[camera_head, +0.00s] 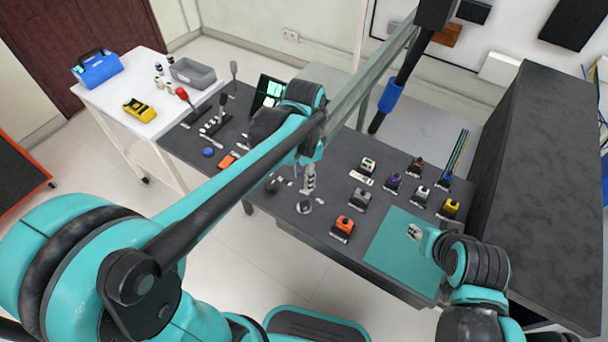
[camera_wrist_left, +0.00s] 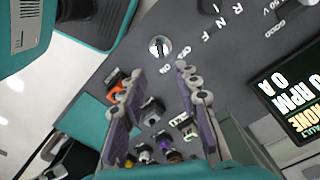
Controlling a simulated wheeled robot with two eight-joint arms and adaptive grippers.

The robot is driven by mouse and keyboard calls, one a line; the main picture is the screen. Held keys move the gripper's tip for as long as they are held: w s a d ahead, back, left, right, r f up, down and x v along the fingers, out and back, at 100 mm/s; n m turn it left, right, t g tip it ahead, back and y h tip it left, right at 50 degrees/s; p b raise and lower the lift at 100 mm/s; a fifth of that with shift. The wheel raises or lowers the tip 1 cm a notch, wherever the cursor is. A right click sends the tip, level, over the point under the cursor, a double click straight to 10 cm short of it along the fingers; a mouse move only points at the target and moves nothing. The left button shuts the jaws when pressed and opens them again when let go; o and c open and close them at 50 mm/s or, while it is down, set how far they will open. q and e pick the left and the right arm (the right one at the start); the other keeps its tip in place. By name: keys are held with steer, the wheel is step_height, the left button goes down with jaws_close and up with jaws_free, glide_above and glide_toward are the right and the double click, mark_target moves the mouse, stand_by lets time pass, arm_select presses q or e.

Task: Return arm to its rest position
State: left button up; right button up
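My left arm (camera_head: 235,185) reaches from the lower left across the dark bench. My left gripper (camera_head: 308,185) hangs over the bench's front part, above a round silver switch knob (camera_head: 304,206). In the left wrist view the two fingers of my left gripper (camera_wrist_left: 160,72) are spread with nothing between them. The knob (camera_wrist_left: 160,47), with ON and OFF lettering beside it, shows beyond the fingertips. My right arm (camera_head: 475,265) comes in at the lower right. My right gripper (camera_head: 415,232) is over the teal mat (camera_head: 392,258); its fingers are too small to read.
Several small connector blocks, including an orange one (camera_head: 343,226), stand on the bench right of my left gripper. A lit screen (camera_head: 268,90) stands behind. A white table (camera_head: 120,100) with a blue toolbox (camera_head: 97,68) is at left. A dark cabinet (camera_head: 540,170) borders the right.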

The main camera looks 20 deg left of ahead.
arm_select(q)
steer(key=shift+r, duration=0.1)
stand_by(0.5)
steer(key=s+a+r+n+t, duration=0.1)
steer(key=s+a+n+t, duration=0.4)
steer(key=s+n+t, duration=0.2)
steer(key=s+n, duration=0.2)
steer(key=shift+a+r+n, duration=0.15)
steer(key=shift+r+n, duration=0.05)
steer(key=shift+n, duration=0.2)
